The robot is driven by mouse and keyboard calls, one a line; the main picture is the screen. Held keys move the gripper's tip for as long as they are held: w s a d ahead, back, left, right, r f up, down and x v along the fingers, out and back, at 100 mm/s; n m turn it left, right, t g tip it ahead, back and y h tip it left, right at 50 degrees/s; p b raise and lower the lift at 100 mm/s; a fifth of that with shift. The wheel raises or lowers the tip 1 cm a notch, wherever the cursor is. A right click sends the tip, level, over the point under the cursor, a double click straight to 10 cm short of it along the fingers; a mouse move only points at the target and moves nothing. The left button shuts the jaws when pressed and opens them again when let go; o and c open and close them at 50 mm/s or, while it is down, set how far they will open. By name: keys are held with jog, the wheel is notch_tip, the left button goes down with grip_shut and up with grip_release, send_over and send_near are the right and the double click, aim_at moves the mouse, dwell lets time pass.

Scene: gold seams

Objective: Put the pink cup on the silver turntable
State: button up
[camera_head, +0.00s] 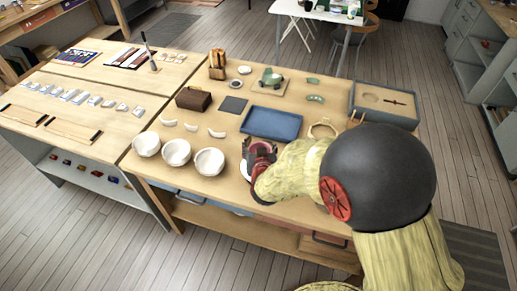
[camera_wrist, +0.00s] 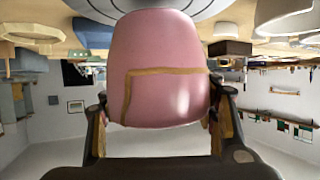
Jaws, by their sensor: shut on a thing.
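The pink cup (camera_wrist: 163,55) with a gold seam fills the middle of the wrist view, which is upside down. My gripper (camera_wrist: 165,104) is shut on it, one finger on each side. The silver turntable (camera_wrist: 203,8) shows behind the cup's base at the top edge of the wrist view. The cup is over it; I cannot tell if they touch. In the head view the pink cup (camera_head: 262,149) is at the bench's front part, partly hidden by my gripper (camera_head: 262,164). The turntable is mostly hidden there by my gripper and arm.
White bowls (camera_head: 209,161) stand in a row left of my gripper, the nearest quite close. A blue tray (camera_head: 271,123) lies behind the cup. A grey box (camera_head: 384,113) stands at the back right. A wooden block (camera_head: 194,98) and a dark square (camera_head: 233,105) lie farther back.

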jog(key=shift+f, duration=0.85)
jog(key=shift+r, duration=0.1)
jog(key=o, duration=0.6)
jog(key=shift+f+b, duration=0.2)
jog(key=shift+b, duration=0.15)
jog(key=o, duration=0.6)
jog(key=shift+o, duration=0.2)
jog(key=shift+r, duration=0.1)
